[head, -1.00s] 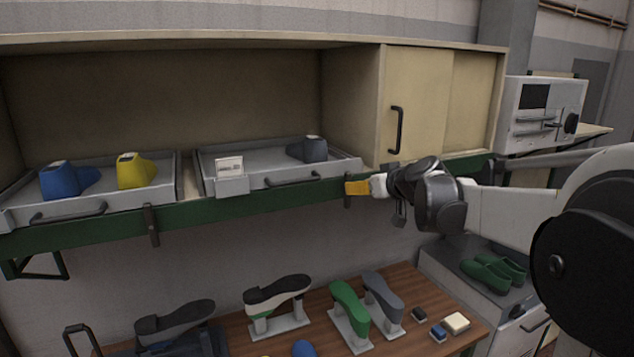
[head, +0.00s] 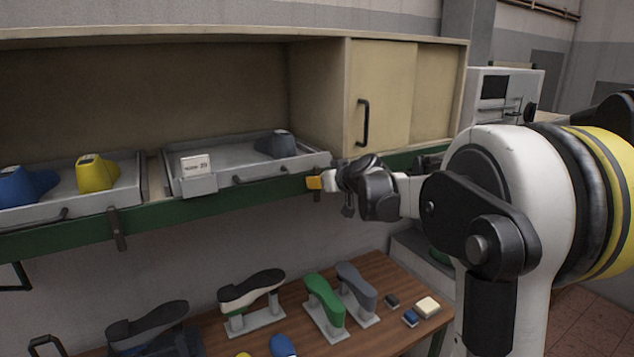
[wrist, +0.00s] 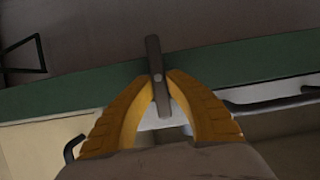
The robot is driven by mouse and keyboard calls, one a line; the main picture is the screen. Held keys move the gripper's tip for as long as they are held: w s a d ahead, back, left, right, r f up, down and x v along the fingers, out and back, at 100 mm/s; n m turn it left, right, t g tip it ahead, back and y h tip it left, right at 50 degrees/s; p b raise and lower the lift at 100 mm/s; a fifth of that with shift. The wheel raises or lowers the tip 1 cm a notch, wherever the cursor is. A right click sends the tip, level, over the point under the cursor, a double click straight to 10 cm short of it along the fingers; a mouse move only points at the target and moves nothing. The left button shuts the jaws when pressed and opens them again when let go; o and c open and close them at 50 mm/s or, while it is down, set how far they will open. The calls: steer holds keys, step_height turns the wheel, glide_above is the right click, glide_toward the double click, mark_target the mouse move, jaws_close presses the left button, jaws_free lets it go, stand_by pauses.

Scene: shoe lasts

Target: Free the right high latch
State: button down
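The right high latch (head: 317,194) is a dark bar on the green rail, below the right end of the right grey tray (head: 225,184). In the wrist view the latch (wrist: 155,58) stands roughly crosswise to the rail, with a light pivot in its middle. My gripper (head: 315,183) is at this latch. In the wrist view its yellow fingertips (wrist: 161,80) lie on either side of the bar and appear closed against it. In the head view the fingers cover part of the latch.
A second latch (head: 117,228) hangs on the green rail (head: 160,218) to the left. The right tray holds a dark grey last (head: 275,144) and a card. The left tray holds a blue and a yellow last. A wooden bench (head: 385,275) with shoe forms stands below.

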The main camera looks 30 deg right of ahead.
steer(key=shift+m, duration=0.3)
steer(key=m+y+b, duration=0.2)
steer(key=m+b, duration=0.1)
steer(key=shift+d+f+y, duration=0.2)
steer(key=shift+d+y, duration=0.1)
steer(key=m+b, duration=0.1)
steer(key=m+y+b, duration=0.1)
steer(key=shift+d+f+m+y, duration=0.1)
steer(key=shift+d+m+y, duration=0.05)
steer(key=shift+m+y, duration=0.15)
steer(key=m+t+y+b, duration=0.1)
steer(key=m+b, duration=0.1)
steer(key=m+t+y+b, duration=0.1)
steer(key=m+b, duration=0.1)
steer(key=m+y+b, duration=0.1)
steer(key=m+b, duration=0.1)
steer(key=m, duration=0.1)
steer(key=shift+d+f+t, duration=0.1)
steer(key=shift+f+t, duration=0.15)
steer(key=shift+t, duration=0.15)
stand_by(0.3)
steer(key=c, duration=1.4)
jaws_free()
steer(key=shift+w, duration=0.1)
steer(key=shift+o, duration=0.2)
